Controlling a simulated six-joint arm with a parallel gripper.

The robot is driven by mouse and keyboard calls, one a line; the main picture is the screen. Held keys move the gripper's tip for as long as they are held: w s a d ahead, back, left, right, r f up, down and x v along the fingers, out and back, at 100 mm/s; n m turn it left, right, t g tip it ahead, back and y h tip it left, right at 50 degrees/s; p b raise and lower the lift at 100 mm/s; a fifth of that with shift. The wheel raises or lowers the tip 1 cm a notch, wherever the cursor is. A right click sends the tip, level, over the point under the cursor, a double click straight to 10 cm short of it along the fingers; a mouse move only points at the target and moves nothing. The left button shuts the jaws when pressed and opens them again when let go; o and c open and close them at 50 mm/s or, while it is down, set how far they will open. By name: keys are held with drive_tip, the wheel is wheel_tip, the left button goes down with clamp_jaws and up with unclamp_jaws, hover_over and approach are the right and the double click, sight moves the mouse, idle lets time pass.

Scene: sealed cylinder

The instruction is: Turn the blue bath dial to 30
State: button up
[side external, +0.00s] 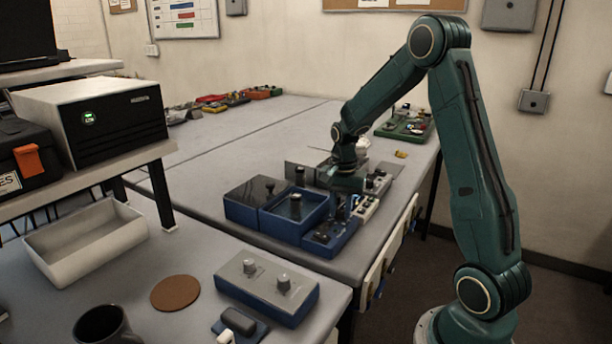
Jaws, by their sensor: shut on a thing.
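The blue bath (262,220) stands near the front edge of the far table, with dark cylindrical parts upright in its basin. Its low blue control panel (340,243) projects at the front right. My gripper (347,207) points down at this panel from above and is shut on a small part there, which looks like the bath dial. The jaws and the small size of the view hide most of the dial, and its scale and pointer cannot be read.
A small white device (366,208) and other grey-topped units stand close to the right of and behind my gripper. A blue box with two knobs (268,285), a brown disc (175,293), a mug (103,326) and a white tray (88,240) are on the nearer table.

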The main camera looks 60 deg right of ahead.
sight(340, 213)
idle(0.4)
drive_tip(key=o, duration=1)
wheel_tip(340, 213, up, 14)
idle(0.5)
drive_tip(key=s+a+r+n+t, duration=0.1)
drive_tip(key=s+a+r+n, duration=0.25)
drive_tip(key=a, duration=0.35)
drive_tip(key=s+a+r+n+t, duration=0.1)
drive_tip(key=s+a+r+n, duration=0.1)
drive_tip(key=s+a+n, duration=0.3)
drive_tip(key=s+a+f+n+t, duration=0.2)
drive_tip(key=s+a+n+t, duration=0.1)
drive_tip(key=s+a+n, duration=0.4)
drive_tip(key=shift+s+a+t, duration=0.3)
drive_tip(key=shift+s+a, duration=0.55)
drive_tip(key=shift+a, duration=0.4)
